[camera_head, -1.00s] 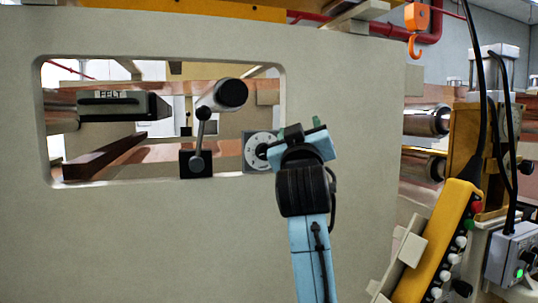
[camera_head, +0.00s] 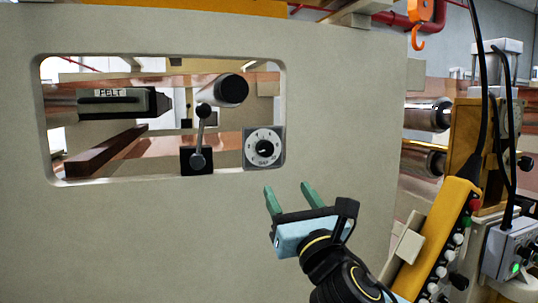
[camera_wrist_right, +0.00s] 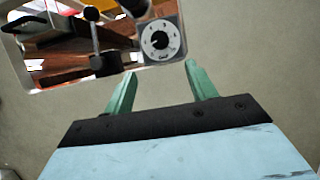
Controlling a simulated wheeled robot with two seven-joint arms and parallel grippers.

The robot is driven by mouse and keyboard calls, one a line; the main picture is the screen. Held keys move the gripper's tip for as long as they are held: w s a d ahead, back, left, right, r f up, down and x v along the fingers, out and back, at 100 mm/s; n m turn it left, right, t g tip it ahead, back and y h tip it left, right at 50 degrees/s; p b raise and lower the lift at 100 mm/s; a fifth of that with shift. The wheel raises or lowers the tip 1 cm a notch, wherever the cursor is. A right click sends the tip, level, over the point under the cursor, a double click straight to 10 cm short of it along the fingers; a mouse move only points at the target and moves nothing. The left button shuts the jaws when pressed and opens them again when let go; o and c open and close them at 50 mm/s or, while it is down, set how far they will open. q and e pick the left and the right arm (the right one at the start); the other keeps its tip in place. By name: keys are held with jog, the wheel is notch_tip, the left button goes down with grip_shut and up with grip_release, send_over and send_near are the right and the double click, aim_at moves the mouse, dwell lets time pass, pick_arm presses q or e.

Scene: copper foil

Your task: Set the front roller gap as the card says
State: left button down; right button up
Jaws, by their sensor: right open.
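The gap dial (camera_head: 263,148), a white scaled disc with a black knob on a grey plate, sits at the lower right of the window in the pale panel. It also shows at the top of the right wrist view (camera_wrist_right: 159,40). My right gripper (camera_head: 289,190) is open and empty, below and slightly right of the dial, apart from it. Its two green fingers (camera_wrist_right: 160,80) point toward the panel. No card can be made out. My left gripper is not in view.
A ball-ended lever (camera_head: 199,140) on a black block stands left of the dial. A black box marked FELT (camera_head: 115,103) is further left. A yellow button pendant (camera_head: 440,240) hangs at the right. The panel (camera_head: 150,240) below the window is bare.

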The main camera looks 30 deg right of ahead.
aim_at(267, 152)
jog(key=p+x, duration=0.3)
jog(key=x, duration=0.9)
jog(key=shift+s+r, duration=0.1)
jog(key=shift+s, duration=0.05)
jog(key=shift+w+d+r+p, duration=0.2)
jog(key=shift+w+p, duration=0.2)
jog(key=shift+w, duration=0.25)
jog(key=shift+c, duration=0.2)
jog(key=c, duration=0.9)
jog(key=shift+c, duration=0.2)
